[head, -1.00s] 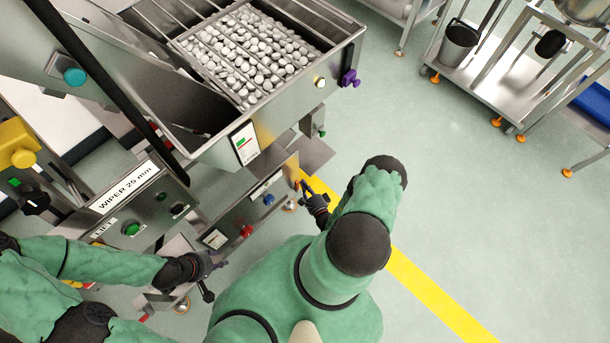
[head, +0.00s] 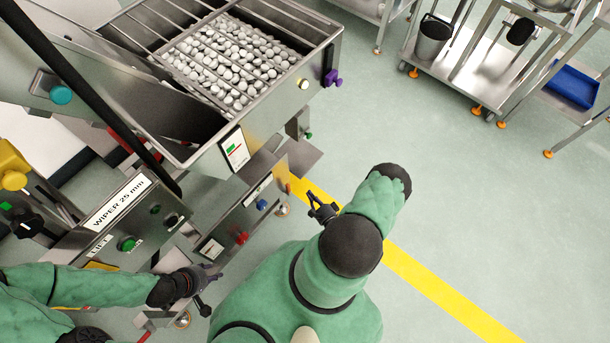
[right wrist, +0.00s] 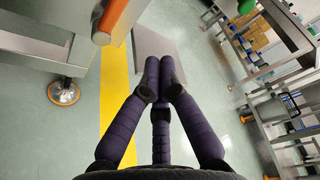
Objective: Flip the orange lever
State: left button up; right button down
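The orange lever (head: 288,187) is a small orange piece at the right end of the low steel control panel in the head view. In the right wrist view an orange rounded bar (right wrist: 111,19) shows at the top left, beside a steel edge. My right gripper (head: 322,209) is just right of the lever, apart from it. In the right wrist view its dark fingers (right wrist: 160,72) come together at the tips with nothing between them. My left gripper (head: 211,278) is near the panel's lower left end; its fingers are too small to read.
The panel carries a blue knob (head: 262,205) and a red knob (head: 241,238). Above it stands a steel hopper (head: 262,117) full of white caps, with a purple knob (head: 332,78). Open floor with a yellow stripe (head: 430,280) lies to the right.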

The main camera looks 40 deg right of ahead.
jog(key=shift+v, duration=1)
jog(key=shift+f, duration=0.1)
jog(key=w+a+n+y, duration=0.2)
jog(key=w+a+y, duration=0.3)
jog(key=a+y, duration=0.25)
jog(key=s+a+r+n+g+y, duration=0.3)
jog(key=a+n+g+y, duration=0.1)
jog(key=a+g, duration=0.4)
jog(key=s+a+r+n+g+y, duration=0.2)
jog(key=a+r+n+g+y, duration=0.25)
jog(key=a, duration=0.55)
jog(key=s+d+r+n+g+h, duration=0.1)
jog(key=s+r+n+g+h, duration=0.4)
jog(key=r+n+g+h, duration=0.15)
jog(key=w+a+r+n+t+h, duration=0.1)
jog(key=w+a+r+n+t, duration=0.2)
jog(key=r, duration=0.7)
jog(key=shift+w+n+h+p, duration=0.3)
jog(key=shift+w+n+h, duration=0.05)
jog(key=shift+w+n, duration=0.65)
